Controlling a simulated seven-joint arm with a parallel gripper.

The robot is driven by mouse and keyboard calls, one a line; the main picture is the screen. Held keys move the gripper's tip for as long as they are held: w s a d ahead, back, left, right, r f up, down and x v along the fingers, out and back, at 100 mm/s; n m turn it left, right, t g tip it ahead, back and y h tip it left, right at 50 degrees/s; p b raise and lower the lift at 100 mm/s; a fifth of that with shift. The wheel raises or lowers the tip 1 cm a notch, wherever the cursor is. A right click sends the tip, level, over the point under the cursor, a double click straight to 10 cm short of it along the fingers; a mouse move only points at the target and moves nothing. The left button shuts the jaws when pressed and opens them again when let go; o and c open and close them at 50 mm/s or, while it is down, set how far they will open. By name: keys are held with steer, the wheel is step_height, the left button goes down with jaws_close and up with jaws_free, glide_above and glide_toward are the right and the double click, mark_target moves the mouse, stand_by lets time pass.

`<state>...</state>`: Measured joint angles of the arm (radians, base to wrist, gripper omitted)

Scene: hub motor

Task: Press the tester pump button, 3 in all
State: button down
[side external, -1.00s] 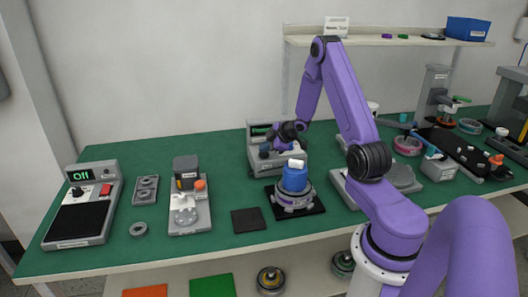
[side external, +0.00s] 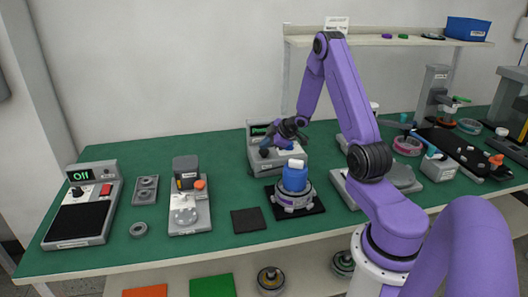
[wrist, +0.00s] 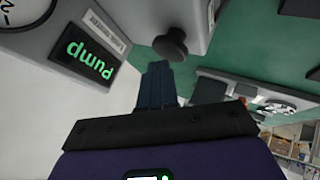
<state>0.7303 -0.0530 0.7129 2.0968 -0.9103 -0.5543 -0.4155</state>
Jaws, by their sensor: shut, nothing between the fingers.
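The tester is a grey box (side external: 293,160) at the back middle of the bench, behind the blue-topped motor. Its display (wrist: 88,54) shows green letters in the wrist view, upside down, reading "Pump". A round black knob or button (wrist: 171,45) sticks out from the tester's face beside the display. My gripper (side external: 276,144) is in front of the tester's face, its fingers shut and empty. In the wrist view the fingertips (wrist: 158,70) point toward the black knob, with a small gap seeming to remain. I cannot tell the exact depth.
A motor with a blue top (side external: 295,180) stands on a dark pad just in front of the tester. A grey fixture (side external: 188,210) and a box reading "Off" (side external: 82,215) are at the left.

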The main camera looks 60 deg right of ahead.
mark_target(266, 152)
steer(key=shift+r, duration=0.4)
steer(key=shift+r, duration=0.15)
steer(key=shift+r, duration=2.4)
stand_by(0.8)
step_height(266, 152, up, 4)
steer(key=shift+f, duration=0.1)
steer(key=shift+f, duration=0.1)
stand_by(0.4)
steer(key=shift+f, duration=4.35)
steer(key=shift+f, duration=0.1)
